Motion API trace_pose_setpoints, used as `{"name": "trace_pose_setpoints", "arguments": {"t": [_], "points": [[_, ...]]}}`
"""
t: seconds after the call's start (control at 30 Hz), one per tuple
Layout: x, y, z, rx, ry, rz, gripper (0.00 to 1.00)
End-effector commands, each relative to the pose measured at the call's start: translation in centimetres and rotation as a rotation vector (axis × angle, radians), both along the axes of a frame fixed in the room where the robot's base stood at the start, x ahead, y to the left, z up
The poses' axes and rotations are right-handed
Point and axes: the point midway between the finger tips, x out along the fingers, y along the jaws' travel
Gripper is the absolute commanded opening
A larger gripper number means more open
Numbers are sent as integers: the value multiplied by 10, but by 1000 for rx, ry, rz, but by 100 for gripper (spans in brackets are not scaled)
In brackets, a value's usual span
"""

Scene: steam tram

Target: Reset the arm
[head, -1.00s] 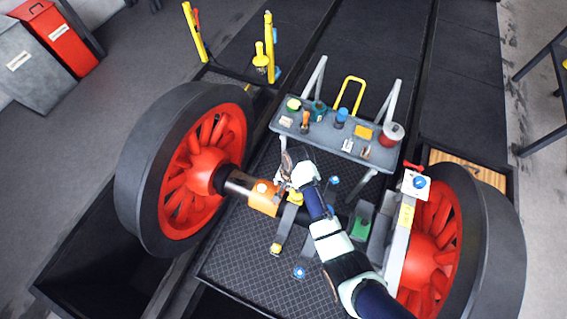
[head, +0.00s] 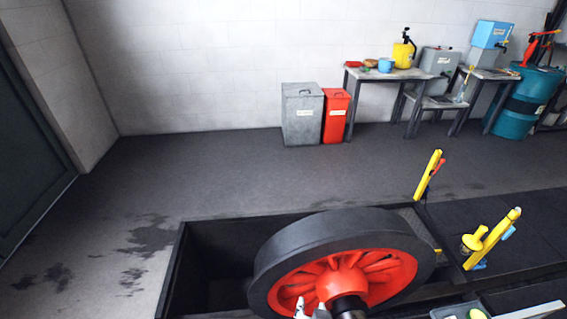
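Only a small part of my gripper (head: 309,310) shows, at the bottom edge of the head view. It appears as pale and grey pieces in front of the red wheel (head: 345,281), just left of the dark axle. The rest of the gripper and my arm are cut off by the frame. I cannot tell whether its fingers are open or shut, or whether they touch anything.
The wheel stands over a dark pit (head: 215,262). Yellow posts (head: 428,175) and a yellow lamp-like item (head: 474,239) stand right of it. A grey bin (head: 302,115) and red bin (head: 336,116) stand by the wall, beside a bench (head: 390,74). The floor at left is clear.

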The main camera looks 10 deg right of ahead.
Motion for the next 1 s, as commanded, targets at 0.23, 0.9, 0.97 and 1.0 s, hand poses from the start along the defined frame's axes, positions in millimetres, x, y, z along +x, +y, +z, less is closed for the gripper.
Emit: {"name": "trace_pose_setpoints", "arguments": {"t": [0.23, 0.9, 0.97, 1.0], "points": [[-38, 114, 142, -245, -267, 346, 37], [-35, 107, 460, -235, -254, 324, 37], [-35, 106, 477, -235, -253, 323, 37], [-35, 106, 485, -235, -253, 323, 37]]}}
